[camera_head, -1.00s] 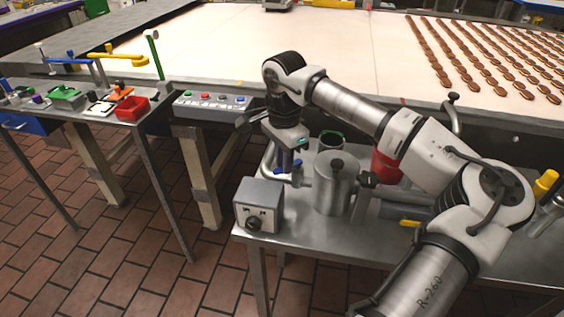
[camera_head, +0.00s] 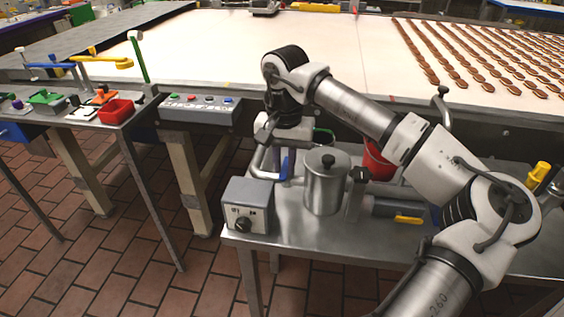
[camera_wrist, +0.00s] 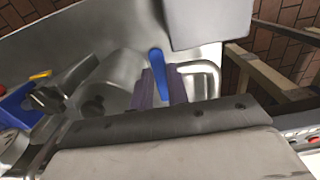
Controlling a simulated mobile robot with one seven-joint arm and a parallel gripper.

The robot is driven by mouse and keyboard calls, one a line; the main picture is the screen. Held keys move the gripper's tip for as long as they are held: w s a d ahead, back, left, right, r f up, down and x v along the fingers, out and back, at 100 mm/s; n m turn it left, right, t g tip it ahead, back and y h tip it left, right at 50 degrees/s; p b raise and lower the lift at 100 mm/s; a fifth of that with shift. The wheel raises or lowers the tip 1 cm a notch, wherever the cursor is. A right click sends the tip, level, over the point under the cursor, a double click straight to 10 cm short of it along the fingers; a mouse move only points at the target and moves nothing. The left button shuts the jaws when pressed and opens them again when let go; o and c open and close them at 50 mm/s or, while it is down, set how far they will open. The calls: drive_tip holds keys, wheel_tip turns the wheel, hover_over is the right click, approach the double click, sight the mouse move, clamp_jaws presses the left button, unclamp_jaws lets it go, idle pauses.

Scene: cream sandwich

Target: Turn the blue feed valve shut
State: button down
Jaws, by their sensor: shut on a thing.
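The blue feed valve (camera_head: 284,166) shows as a narrow blue lever behind the metal canister, next to a bent silver pipe. In the wrist view its blue handle (camera_wrist: 159,78) stands between the two dark purple finger pads. My gripper (camera_wrist: 164,86) is shut on this handle. In the head view my gripper (camera_head: 290,152) points down at the valve, and its fingertips are mostly hidden. The valve's body and pivot are not clear in either view.
A lidded metal canister (camera_head: 325,183) and a grey control box (camera_head: 248,205) stand close in front of the valve. A red container (camera_head: 378,160) and a yellow-handled lever (camera_head: 408,219) are to the right. The conveyor (camera_head: 300,50) lies behind.

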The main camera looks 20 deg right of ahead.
sight(285, 170)
idle(0.3)
drive_tip(key=c, duration=1.4)
unclamp_jaws()
drive_tip(key=shift+o, duration=0.2)
drive_tip(key=shift+r, duration=0.1)
wheel_tip(285, 170, up, 14)
drive_tip(key=shift+f+b, duration=0.2)
drive_tip(key=shift+b, duration=0.2)
